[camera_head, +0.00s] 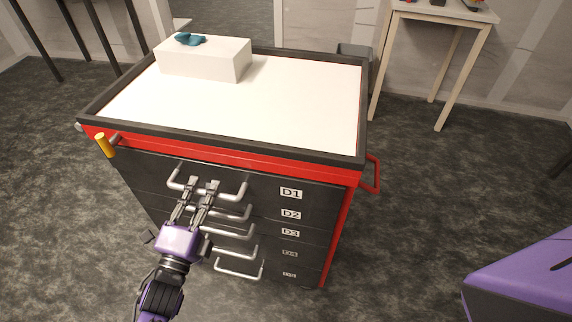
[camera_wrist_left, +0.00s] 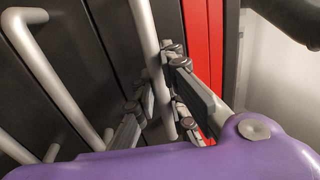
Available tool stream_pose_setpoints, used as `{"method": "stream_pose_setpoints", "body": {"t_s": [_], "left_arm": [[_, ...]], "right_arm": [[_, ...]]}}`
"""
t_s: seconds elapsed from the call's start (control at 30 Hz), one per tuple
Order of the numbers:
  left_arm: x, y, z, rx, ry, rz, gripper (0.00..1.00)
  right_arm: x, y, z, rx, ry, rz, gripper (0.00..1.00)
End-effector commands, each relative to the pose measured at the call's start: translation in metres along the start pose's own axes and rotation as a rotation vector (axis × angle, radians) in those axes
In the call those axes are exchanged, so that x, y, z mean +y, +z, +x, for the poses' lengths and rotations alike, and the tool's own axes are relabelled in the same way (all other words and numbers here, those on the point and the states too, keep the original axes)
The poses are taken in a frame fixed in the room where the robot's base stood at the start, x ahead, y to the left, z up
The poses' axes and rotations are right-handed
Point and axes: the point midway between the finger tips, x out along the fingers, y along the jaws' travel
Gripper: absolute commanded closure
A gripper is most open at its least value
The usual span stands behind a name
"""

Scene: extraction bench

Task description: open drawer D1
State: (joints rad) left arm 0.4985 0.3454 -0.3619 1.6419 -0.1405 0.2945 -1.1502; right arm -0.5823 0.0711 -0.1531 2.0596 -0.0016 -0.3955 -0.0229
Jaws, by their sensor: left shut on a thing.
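Drawer D1 (camera_head: 265,185) is the top dark drawer of a red and black cabinet, labelled D1, and its front looks flush with the drawers below. Its silver bar handle (camera_head: 239,193) runs across the front. My left gripper (camera_head: 201,185) is shut on this handle, near its middle. In the left wrist view the handle bar (camera_wrist_left: 148,40) passes between the two fingers of my left gripper (camera_wrist_left: 160,100). The fingers hide part of the bar. My right gripper is not in view.
More drawers with similar handles lie below, including D2 (camera_head: 291,214). The white cabinet top (camera_head: 300,100) carries a white box (camera_head: 205,62) with a teal item (camera_head: 190,39). A yellow-tipped handle (camera_head: 104,145) sticks out at the left corner. Floor (camera_head: 430,200) is clear at right.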

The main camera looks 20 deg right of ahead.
Motion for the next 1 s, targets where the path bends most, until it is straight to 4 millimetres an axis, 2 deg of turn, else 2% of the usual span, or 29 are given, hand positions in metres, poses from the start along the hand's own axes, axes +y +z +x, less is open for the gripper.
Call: {"method": "stream_pose_setpoints", "body": {"t_s": [0.17, 0.27, 0.8, 1.0], "left_arm": [[-0.005, 0.001, -0.025, -0.002, 0.004, 0.002, 1.00], [-0.009, 0.001, -0.047, -0.002, 0.005, 0.001, 1.00], [-0.037, 0.000, -0.192, -0.002, 0.007, 0.000, 1.00], [-0.046, 0.000, -0.237, -0.001, 0.006, 0.001, 1.00]], "right_arm": [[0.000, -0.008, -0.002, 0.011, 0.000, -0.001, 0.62], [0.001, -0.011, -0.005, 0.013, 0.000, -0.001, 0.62], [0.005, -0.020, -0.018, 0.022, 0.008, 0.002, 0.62], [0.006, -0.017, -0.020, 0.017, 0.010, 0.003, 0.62]]}}
